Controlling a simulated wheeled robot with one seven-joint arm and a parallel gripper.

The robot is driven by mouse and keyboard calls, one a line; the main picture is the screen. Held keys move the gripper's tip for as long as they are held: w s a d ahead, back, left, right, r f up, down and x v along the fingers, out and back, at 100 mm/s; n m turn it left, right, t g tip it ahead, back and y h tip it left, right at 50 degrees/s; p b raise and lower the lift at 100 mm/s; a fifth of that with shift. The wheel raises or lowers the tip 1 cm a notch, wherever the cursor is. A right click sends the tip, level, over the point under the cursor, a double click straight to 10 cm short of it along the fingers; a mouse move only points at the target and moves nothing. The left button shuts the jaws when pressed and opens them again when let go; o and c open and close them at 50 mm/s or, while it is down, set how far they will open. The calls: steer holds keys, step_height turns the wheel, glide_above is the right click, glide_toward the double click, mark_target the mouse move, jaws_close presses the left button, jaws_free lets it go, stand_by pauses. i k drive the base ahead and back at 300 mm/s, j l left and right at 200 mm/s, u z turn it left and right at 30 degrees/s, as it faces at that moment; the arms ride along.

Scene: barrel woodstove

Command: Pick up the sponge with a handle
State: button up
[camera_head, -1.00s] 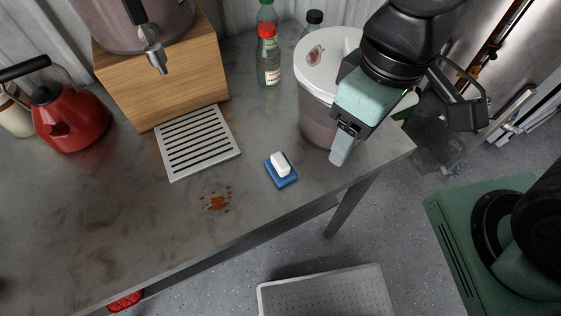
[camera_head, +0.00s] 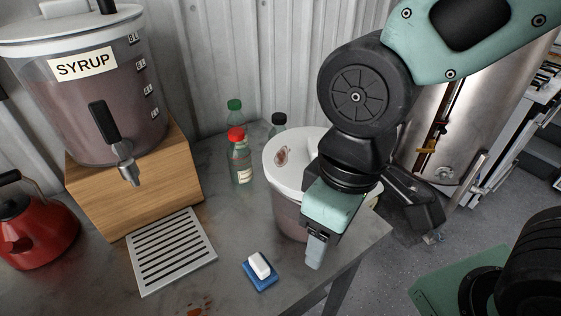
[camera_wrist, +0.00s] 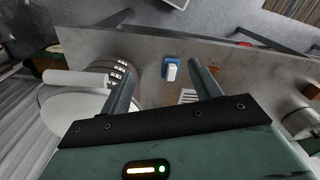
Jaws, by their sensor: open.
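The sponge with a handle (camera_head: 261,278) has a blue base and a white grip on top. It lies on the grey table near the front edge, right of the slotted drip tray. In the wrist view the sponge (camera_wrist: 171,71) shows beyond and between my two open fingers, with nothing held. My gripper (camera_head: 315,252) hangs to the right of the sponge in the head view, in front of a white-lidded bucket, apart from the sponge and higher than it.
The white-lidded bucket (camera_head: 287,212) stands close beside my gripper. Bottles (camera_head: 240,160) stand behind it. The drip tray (camera_head: 172,252), a syrup dispenser (camera_head: 90,90) on a wooden block (camera_head: 140,185) and a red kettle (camera_head: 38,235) are left. Brown-red stains mark the table front.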

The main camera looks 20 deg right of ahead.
mark_target(262, 275)
steer(key=k+j+z, duration=0.15)
steer(key=j, duration=0.25)
steer(key=j+z, duration=0.15)
steer(key=j, duration=0.3)
steer(key=k+j+z, duration=0.15)
steer(key=j, duration=0.2)
steer(key=k+j+z, duration=0.15)
steer(key=j, duration=0.2)
steer(key=k+j, duration=0.05)
